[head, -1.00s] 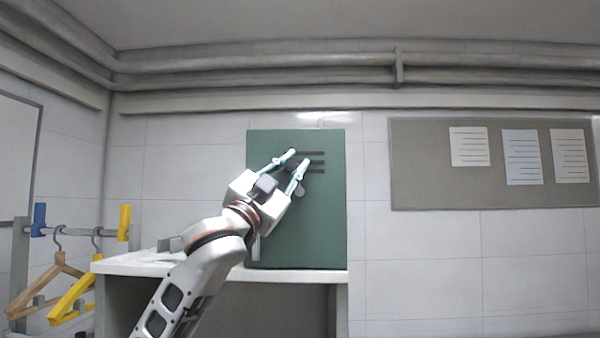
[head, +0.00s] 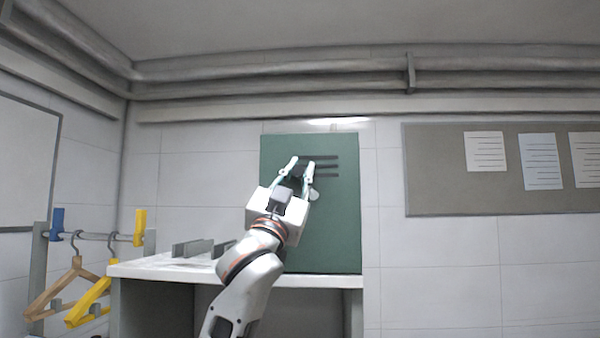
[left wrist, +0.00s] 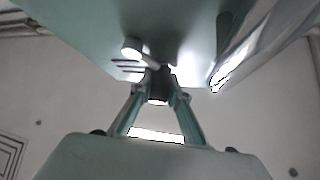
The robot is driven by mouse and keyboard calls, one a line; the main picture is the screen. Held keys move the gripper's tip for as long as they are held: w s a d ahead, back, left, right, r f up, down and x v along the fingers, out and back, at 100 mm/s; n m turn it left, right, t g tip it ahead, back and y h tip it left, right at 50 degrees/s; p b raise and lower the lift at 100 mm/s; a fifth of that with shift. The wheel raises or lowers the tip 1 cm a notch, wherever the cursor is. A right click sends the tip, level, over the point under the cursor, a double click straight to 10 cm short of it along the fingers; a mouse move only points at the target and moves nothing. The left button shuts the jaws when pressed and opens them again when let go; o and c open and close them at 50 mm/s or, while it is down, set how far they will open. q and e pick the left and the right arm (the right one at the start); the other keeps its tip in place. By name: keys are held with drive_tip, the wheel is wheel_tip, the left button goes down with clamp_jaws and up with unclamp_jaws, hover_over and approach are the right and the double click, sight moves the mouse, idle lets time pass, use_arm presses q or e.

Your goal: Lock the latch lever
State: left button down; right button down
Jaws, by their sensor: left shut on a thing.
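A tall green panel (head: 335,230) stands upright on a white-topped bench, with dark horizontal slots (head: 322,167) in its upper part. My left gripper (head: 302,165) is in front of the panel, just left of the slots. Its two fingers are shut on a small dark block, which I take to be the latch lever; the block also shows between the fingertips in the left wrist view (left wrist: 158,87). A pale round knob (head: 314,195) shows just below the right finger. The fingers hide much of the lever, so I cannot tell its exact angle. My right gripper is out of view.
The white bench top (head: 150,268) carries grey upright plates (head: 192,248) left of the panel. A rail with a wooden hanger (head: 58,284) and a yellow hanger (head: 90,300) is at far left. A notice board (head: 450,180) hangs at right. A pale bar (left wrist: 245,45) shows close by in the wrist view.

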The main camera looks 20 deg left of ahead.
use_arm(q)
drive_tip(key=c, duration=1.9)
unclamp_jaws()
drive_tip(key=shift+f, duration=0.1)
drive_tip(key=v, duration=1.2)
